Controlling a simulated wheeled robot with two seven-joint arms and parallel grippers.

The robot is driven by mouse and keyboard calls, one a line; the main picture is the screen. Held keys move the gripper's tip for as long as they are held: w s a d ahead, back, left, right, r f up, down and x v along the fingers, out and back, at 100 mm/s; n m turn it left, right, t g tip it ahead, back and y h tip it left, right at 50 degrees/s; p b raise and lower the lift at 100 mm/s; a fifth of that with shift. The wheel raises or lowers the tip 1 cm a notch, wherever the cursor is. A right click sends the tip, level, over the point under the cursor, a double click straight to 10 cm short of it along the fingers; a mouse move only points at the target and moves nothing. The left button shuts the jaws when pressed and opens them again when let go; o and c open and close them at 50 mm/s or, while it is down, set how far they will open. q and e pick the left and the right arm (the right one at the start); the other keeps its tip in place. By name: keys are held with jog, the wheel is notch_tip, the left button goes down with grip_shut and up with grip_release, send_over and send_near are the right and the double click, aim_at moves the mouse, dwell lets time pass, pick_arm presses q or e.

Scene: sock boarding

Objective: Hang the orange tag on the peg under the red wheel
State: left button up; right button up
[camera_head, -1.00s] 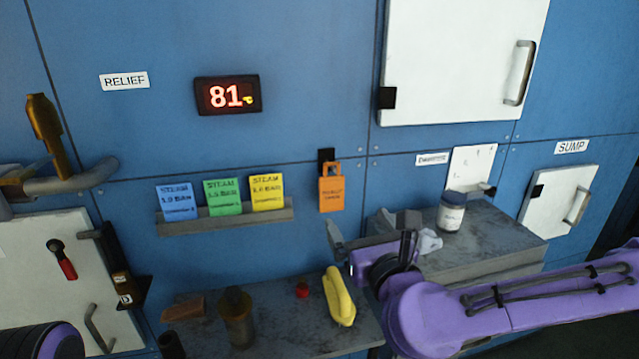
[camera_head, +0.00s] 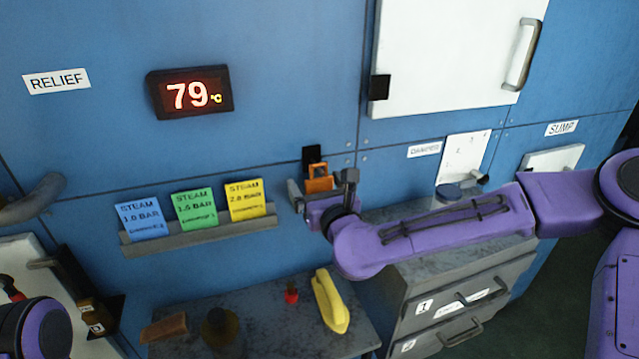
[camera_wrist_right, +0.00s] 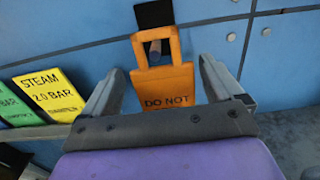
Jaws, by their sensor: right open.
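The orange tag (camera_head: 319,181) hangs on a peg with a black plate (camera_head: 312,154) on the blue wall, right of the steam cards. In the right wrist view the orange tag (camera_wrist_right: 166,85) shows its loop over the peg (camera_wrist_right: 155,50) and the words "DO NOT". My right gripper (camera_head: 322,190) is open in front of the tag. In the right wrist view its two fingers (camera_wrist_right: 163,90) stand on either side of the tag, apart from it. My left arm shows only as a purple and black part at the lower left; its gripper is out of view. No red wheel is visible.
Blue, green and yellow steam cards (camera_head: 193,209) stand on a grey ledge (camera_head: 200,237) left of the tag. Below, a bench (camera_head: 265,335) holds a yellow object (camera_head: 330,302) and a small red item (camera_head: 291,292). A grey drawer cabinet (camera_head: 462,300) stands right, under my right arm.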

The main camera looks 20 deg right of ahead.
jog(key=shift+w+d+r, duration=0.1)
jog(key=shift+w+d, duration=0.05)
jog(key=shift+w, duration=0.75)
pick_arm(q)
jog(key=shift+s+d+r, duration=0.1)
jog(key=shift+r, duration=0.4)
pick_arm(e)
jog(key=shift+s, duration=0.1)
jog(key=c, duration=1)
jog(key=shift+c, duration=0.2)
